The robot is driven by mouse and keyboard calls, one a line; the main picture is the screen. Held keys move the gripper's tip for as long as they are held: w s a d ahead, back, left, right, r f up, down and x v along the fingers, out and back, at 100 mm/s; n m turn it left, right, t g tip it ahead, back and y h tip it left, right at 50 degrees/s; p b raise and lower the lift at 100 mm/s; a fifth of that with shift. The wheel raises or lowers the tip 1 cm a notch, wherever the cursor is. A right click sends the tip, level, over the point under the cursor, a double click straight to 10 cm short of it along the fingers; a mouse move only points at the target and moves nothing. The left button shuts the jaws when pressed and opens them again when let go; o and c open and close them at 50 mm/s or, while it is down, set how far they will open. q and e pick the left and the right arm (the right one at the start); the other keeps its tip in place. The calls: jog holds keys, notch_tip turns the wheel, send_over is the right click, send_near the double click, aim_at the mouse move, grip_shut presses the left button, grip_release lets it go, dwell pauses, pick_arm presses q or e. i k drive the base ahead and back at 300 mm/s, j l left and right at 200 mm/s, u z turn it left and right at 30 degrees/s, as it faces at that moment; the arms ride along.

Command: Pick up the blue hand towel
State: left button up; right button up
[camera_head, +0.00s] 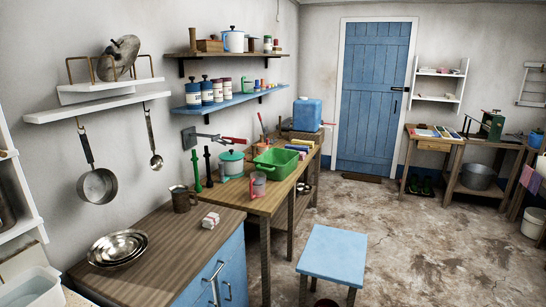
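I cannot make out a blue hand towel for certain. Hanging cloths (527,175) in pink and lilac-blue tones show at the far right edge of the head view; they are small and partly cut off, so I cannot tell if one is the towel. A small folded white and red bundle (210,220) lies on the wooden top of the blue cabinet. Neither of my grippers is in view.
A blue-topped stool (333,254) stands front centre. The blue cabinet's counter (160,255) holds steel bowls (118,248) and a dark mug (183,199). A bench with a green crate (276,163) runs along the left wall.

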aim_at(305, 148)
jog(key=i+l+z, duration=0.3)
jog(key=z, duration=0.15)
jog(key=i+l+z, duration=0.15)
jog(key=i+z, duration=1.05)
jog(key=i, duration=0.95)
jog(key=i+u, duration=0.35)
jog(key=i+l+u, duration=0.15)
jog(key=u, duration=0.25)
jog(key=i+l+u, duration=0.2)
jog(key=u, duration=0.15)
jog(key=i+l+u, duration=0.15)
jog(key=i+u, duration=0.2)
jog(key=u, duration=0.15)
jog(key=i+l+u, duration=0.3)
jog(key=u, duration=0.2)
jog(key=i+l+u, duration=0.25)
jog(key=l+u, duration=0.25)
jog(key=i+l+u, duration=0.2)
jog(key=l+u, duration=0.3)
jog(key=i+l, duration=0.15)
jog(key=l, duration=0.15)
jog(key=i+l, duration=0.1)
jog(key=l, duration=0.25)
jog(key=i+l, duration=0.15)
jog(key=l, duration=0.15)
jog(key=i+l, duration=0.4)
jog(key=l, duration=0.15)
jog(key=i+l+z, duration=0.1)
jog(key=i+l, duration=0.3)
jog(key=l, duration=0.1)
